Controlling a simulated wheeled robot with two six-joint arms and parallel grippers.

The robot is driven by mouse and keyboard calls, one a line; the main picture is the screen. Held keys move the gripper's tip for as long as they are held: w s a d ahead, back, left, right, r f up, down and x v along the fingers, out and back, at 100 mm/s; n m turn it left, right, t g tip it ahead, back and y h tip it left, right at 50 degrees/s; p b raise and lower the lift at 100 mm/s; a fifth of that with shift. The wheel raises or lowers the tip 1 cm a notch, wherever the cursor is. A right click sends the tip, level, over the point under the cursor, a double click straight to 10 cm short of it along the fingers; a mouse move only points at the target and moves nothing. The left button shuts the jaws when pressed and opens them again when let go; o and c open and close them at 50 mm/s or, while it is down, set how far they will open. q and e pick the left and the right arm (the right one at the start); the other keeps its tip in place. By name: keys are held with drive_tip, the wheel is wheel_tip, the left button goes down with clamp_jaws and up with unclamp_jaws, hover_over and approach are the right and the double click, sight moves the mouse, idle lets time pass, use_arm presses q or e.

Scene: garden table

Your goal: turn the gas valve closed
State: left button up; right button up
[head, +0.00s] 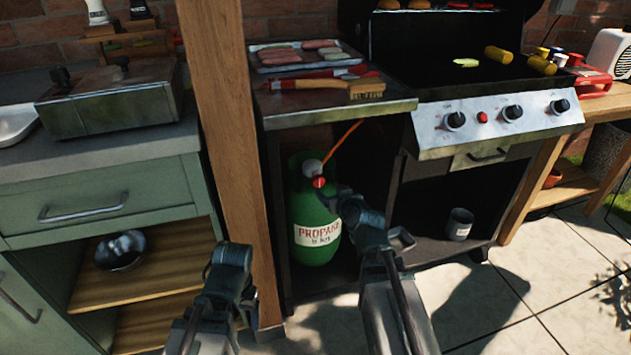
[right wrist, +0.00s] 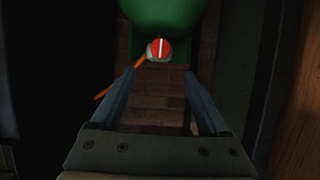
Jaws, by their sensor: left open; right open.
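The gas valve (head: 319,182) is a small red knob with a white mark, on top of a green propane bottle (head: 313,222) under the grill's side shelf. It also shows in the right wrist view (right wrist: 159,49), ahead of the fingers and roughly between their lines, with the green bottle (right wrist: 165,14) above it. My right gripper (head: 338,193) is open and empty, close to the bottle's right side and just below the knob; I see no contact. Its two fingers stand apart in the right wrist view (right wrist: 158,98). My left gripper (head: 233,255) is open and empty, in front of the wooden post.
An orange hose (head: 345,143) runs up from the valve. The wooden post (head: 232,130) stands left of the bottle. The grill (head: 490,115) is at the right, with a grey can (head: 459,224) on its lower shelf. A side shelf (head: 283,106) with a food tray overhangs the bottle.

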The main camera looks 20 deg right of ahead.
sight(320, 181)
drive_tip(key=b+x, duration=0.5)
drive_tip(key=x, duration=0.8)
drive_tip(key=shift+w+f, duration=0.15)
clamp_jaws()
